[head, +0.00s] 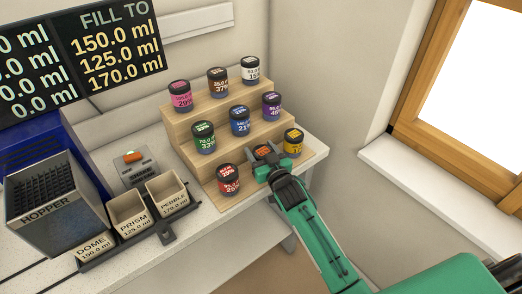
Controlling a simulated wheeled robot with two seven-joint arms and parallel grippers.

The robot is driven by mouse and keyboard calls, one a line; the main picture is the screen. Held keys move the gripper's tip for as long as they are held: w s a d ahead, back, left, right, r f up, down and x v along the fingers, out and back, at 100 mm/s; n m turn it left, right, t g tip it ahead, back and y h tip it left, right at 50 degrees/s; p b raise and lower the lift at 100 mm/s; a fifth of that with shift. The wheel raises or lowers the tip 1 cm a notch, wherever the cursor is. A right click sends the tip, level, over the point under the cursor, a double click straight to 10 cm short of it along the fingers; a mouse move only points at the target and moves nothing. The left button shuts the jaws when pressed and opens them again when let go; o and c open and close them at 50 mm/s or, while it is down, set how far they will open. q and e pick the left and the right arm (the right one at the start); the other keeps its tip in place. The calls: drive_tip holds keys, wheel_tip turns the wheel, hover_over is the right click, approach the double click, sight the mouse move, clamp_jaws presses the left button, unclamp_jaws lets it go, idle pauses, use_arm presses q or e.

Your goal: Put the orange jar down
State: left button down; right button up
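The orange jar (262,151) has a dark lid and stands upright at the lowest step of the wooden stand, between the red jar (228,181) and the yellow jar (293,144). My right gripper (272,168) reaches in from the lower right, with its fingers on the near part of the orange jar, and looks shut on it. The gripper hides the jar's lower part, so I cannot tell whether its base touches the step. My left gripper is not in view.
The stepped wooden stand (182,134) holds several other jars, close beside the gripper. To the left are a hopper (50,212), labelled bins (128,212) and a small device with an orange button (132,157). The table's front edge is near; a window ledge is at right.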

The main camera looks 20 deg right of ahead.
drive_tip(key=o, duration=0.3)
drive_tip(key=shift+r, duration=0.2)
drive_tip(key=shift+s+f, duration=0.1)
drive_tip(key=shift+s, duration=0.2)
drive_tip(key=s+d+b, duration=0.1)
drive_tip(key=s+b, duration=0.1)
drive_tip(key=s, duration=0.9)
drive_tip(key=shift+s+d, duration=0.15)
drive_tip(key=shift+d, duration=0.1)
